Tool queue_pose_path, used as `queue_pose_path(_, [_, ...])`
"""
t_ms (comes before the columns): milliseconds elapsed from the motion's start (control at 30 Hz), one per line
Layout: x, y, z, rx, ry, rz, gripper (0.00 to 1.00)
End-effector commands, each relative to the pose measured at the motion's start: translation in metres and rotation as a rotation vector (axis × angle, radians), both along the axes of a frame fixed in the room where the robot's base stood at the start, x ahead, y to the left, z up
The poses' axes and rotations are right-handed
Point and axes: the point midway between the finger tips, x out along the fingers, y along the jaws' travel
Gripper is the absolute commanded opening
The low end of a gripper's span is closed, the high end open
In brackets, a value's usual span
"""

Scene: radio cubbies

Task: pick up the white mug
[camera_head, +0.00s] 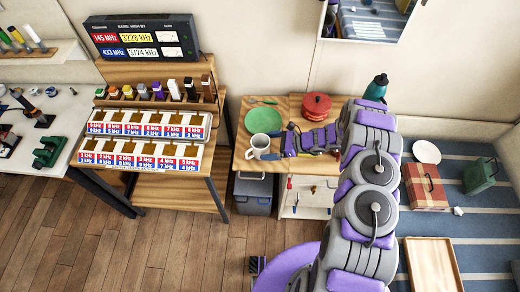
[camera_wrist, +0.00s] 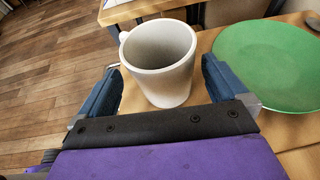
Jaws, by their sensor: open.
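The white mug (camera_head: 261,144) stands upright on the wooden table near its front edge, beside a green plate. In the wrist view the mug (camera_wrist: 160,78) sits between the two blue fingers of my gripper (camera_wrist: 158,95), its open top facing up and its handle at the left. A finger is on each side of it, with a visible gap on both sides. In the head view my gripper (camera_head: 279,147) reaches in from the right at the mug. The mug looks empty, though its bottom is hidden.
The green plate (camera_head: 263,121) lies behind the mug and close to the right finger in the wrist view. A red pot (camera_head: 317,106) and a teal bottle (camera_head: 376,88) stand farther right. A cubby rack (camera_head: 150,122) is at the left. Wooden floor (camera_head: 60,225) lies open in front.

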Motion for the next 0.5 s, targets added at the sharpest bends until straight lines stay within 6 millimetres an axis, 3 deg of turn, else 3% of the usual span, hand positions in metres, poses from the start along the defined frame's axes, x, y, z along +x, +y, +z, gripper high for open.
queue_pose_path(233, [0.006, 0.031, -0.015, -0.002, 0.000, 0.003, 1.00])
queue_pose_path(500, [0.007, 0.037, -0.016, -0.001, 0.000, 0.001, 1.00])
